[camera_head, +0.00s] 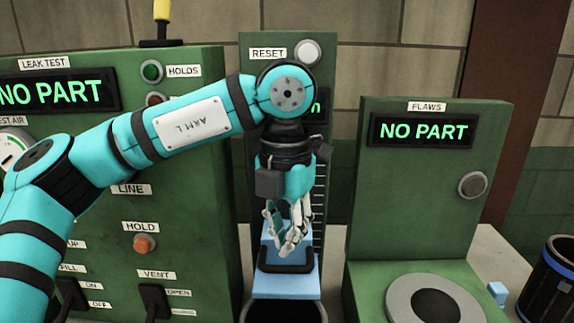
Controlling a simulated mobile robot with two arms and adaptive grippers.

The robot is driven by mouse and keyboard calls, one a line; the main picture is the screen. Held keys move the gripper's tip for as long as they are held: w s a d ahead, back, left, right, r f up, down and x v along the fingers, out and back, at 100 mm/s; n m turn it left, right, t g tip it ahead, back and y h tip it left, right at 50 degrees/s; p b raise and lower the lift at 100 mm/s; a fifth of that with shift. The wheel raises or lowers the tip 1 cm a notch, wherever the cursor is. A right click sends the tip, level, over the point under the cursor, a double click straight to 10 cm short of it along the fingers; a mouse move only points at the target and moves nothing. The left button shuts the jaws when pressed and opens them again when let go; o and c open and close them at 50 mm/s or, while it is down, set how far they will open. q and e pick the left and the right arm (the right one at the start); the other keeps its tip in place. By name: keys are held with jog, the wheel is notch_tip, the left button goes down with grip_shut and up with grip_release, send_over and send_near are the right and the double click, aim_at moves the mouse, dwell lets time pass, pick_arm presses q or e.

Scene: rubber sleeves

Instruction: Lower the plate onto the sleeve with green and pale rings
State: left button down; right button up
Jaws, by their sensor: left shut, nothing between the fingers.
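My left gripper (288,248) hangs down from the arm at the middle station, fingers together and empty. Its fingertips overlap a light blue plate (287,287) and lie just above or in front of a black handle-like bar (300,268); I cannot tell whether they touch it. Below the plate, the dark round opening of a cylinder (284,313) is cut off by the bottom edge. No green or pale rings show on it, so I cannot tell whether it is the named sleeve. My right gripper is out of view.
A green leak test panel (190,210) stands close on the left. The flaws station (422,220) on the right reads NO PART and has a grey ring seat (435,300). A black cylinder with a blue band (550,285) and a small blue block (497,292) are farther right.

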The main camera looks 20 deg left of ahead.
pick_arm(q)
jog(key=shift+r+p, duration=1.25)
jog(key=shift+r, duration=0.9)
